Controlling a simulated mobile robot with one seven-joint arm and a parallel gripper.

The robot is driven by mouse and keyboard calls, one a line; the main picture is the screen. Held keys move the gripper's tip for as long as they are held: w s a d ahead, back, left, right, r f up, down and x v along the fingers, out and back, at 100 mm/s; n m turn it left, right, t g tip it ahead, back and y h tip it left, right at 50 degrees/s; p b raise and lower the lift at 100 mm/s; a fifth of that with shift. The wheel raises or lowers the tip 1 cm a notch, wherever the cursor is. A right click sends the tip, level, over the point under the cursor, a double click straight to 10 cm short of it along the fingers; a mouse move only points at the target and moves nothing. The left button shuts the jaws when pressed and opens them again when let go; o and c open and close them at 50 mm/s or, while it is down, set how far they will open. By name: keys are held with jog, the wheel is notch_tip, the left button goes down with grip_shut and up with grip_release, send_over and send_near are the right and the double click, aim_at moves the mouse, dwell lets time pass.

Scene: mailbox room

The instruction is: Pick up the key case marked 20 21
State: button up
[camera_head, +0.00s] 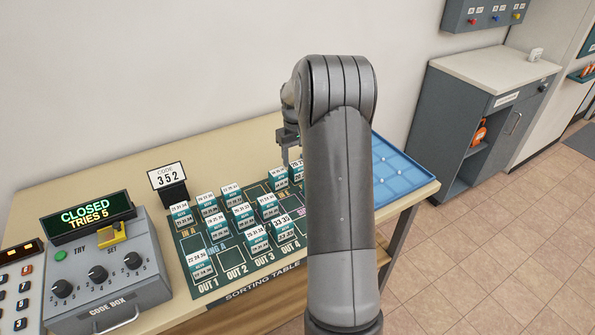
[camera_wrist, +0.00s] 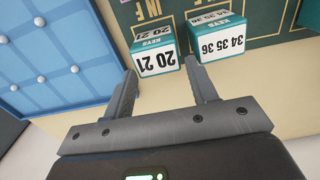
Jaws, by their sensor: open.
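The key case marked 20 21 (camera_wrist: 155,58) is a white and teal box standing on the green sorting board, upside down in the wrist view. My gripper (camera_wrist: 160,72) is open and empty. Its fingertips point at this case, one near each side of it, and the case lies roughly between and just beyond them. I cannot tell whether either finger touches it. In the head view my gripper (camera_head: 290,139) is over the far right part of the board, partly hidden by my arm. A case (camera_head: 296,170) shows below it there, its numbers too small to read surely.
A case marked 34 35 36 (camera_wrist: 213,39) stands close beside, near the right finger. Several other cases stand on the green board (camera_head: 216,284). A blue tray with white knobs (camera_head: 414,172) lies to the right.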

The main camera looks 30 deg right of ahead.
aim_at(296, 161)
notch_tip(296, 161, down, 5)
jog(key=shift+r, duration=0.1)
jog(key=shift+c, duration=0.4)
jog(key=shift+r, duration=0.1)
jog(key=c, duration=0.6)
